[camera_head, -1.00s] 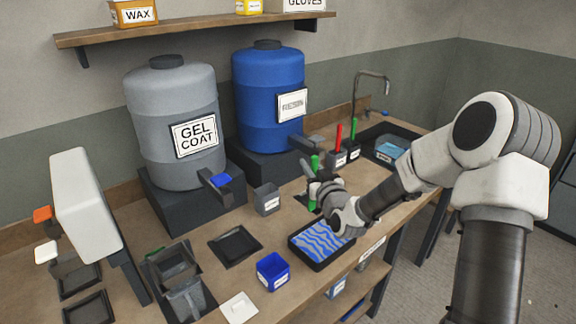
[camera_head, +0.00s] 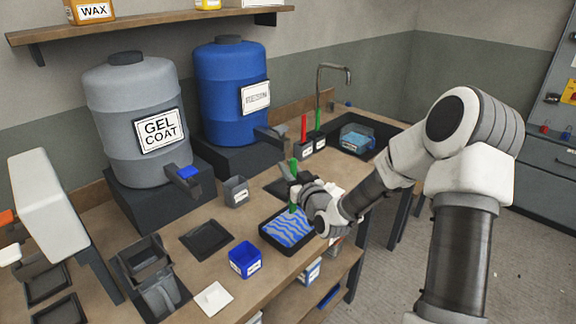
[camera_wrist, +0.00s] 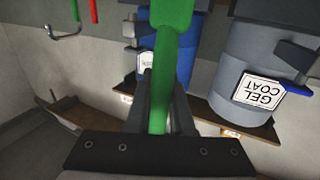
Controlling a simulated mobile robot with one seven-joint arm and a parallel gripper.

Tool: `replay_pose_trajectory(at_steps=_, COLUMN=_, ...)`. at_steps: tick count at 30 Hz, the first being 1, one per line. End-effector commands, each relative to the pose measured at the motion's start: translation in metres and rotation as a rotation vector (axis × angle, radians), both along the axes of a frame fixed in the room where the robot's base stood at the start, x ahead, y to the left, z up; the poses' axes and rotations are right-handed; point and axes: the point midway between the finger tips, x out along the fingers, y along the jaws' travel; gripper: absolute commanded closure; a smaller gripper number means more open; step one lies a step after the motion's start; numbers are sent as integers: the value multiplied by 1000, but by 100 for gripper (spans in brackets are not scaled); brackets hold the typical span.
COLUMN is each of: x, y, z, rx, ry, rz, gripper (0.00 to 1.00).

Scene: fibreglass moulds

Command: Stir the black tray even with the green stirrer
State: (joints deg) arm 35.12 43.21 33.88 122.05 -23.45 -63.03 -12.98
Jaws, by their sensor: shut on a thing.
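The black tray (camera_head: 268,242) sits on the bench near its front edge, left of my gripper in the head view. Its content shows wavy blue and grey-white streaks. My gripper (camera_head: 293,187) is shut on the green stirrer (camera_head: 294,172), which stands roughly upright at the tray's back right. In the wrist view the green stirrer (camera_wrist: 172,60) runs between the fingers of my gripper (camera_wrist: 160,105). The stirrer's lower end is partly hidden by my gripper, so I cannot tell how deep it reaches.
A blue cup (camera_head: 245,260), a white square dish (camera_head: 212,299), an empty black tray (camera_head: 207,238) and a grey cup (camera_head: 236,191) stand to the left. The gel coat drum (camera_head: 140,120) and blue resin drum (camera_head: 232,90) stand behind. A red stirrer (camera_head: 304,129) and sink (camera_head: 357,143) are at back right.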

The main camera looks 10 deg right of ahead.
Motion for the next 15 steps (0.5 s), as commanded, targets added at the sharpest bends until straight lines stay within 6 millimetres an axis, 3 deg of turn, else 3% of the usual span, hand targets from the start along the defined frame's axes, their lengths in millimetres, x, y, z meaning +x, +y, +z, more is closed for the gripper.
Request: replay_pose_trajectory(at_steps=15, x=0, y=0, z=-45, rx=0, ry=0, rz=0, gripper=100)
